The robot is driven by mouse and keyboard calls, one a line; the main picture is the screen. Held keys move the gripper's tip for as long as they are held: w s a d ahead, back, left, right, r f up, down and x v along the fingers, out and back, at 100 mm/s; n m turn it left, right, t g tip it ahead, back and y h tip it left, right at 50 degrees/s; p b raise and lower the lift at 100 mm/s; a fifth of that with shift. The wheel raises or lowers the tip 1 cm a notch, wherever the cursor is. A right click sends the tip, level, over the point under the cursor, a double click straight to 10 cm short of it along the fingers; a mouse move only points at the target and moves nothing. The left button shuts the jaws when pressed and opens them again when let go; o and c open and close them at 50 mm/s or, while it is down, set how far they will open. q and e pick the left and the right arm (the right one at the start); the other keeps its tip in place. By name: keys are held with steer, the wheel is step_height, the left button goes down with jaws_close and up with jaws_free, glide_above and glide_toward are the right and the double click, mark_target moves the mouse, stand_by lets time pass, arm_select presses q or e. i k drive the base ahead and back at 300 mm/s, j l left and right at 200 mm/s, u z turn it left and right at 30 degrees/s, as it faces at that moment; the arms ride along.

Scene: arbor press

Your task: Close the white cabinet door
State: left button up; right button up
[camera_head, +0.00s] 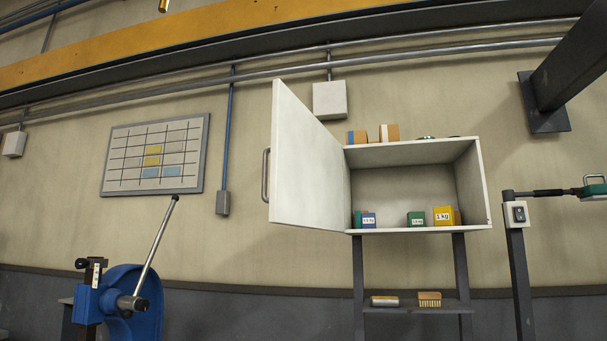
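The white cabinet (415,153) stands on dark legs right of the middle. Its white door (308,165) is hinged at the cabinet's left side and stands wide open, swung out toward me. A grey bar handle (265,175) is on the door's free left edge. Inside, small boxes stand on the cabinet floor: a blue and green one (366,219), a green one (416,219) and a yellow one (445,216) marked 1 kg. Neither of my grippers shows in this view.
A blue arbor press (130,305) with a long lever (155,245) stands at the lower left, apart from the door. Boxes (389,133) lie on the cabinet top. A brush (429,299) lies on the lower shelf. A grey post (518,270) stands at the right.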

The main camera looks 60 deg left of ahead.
mark_target(306, 188)
steer(key=k+j+u, duration=0.1)
steer(key=j, duration=0.35)
steer(key=k+j+u, duration=0.15)
steer(key=j, duration=0.3)
steer(key=k+j+u, duration=0.1)
steer(key=j, duration=0.35)
steer(key=k+j+u, duration=0.1)
steer(key=j, duration=0.35)
steer(key=i+j+u, duration=0.1)
steer(key=j, duration=0.25)
steer(key=i+j+u, duration=0.1)
steer(key=j, duration=0.25)
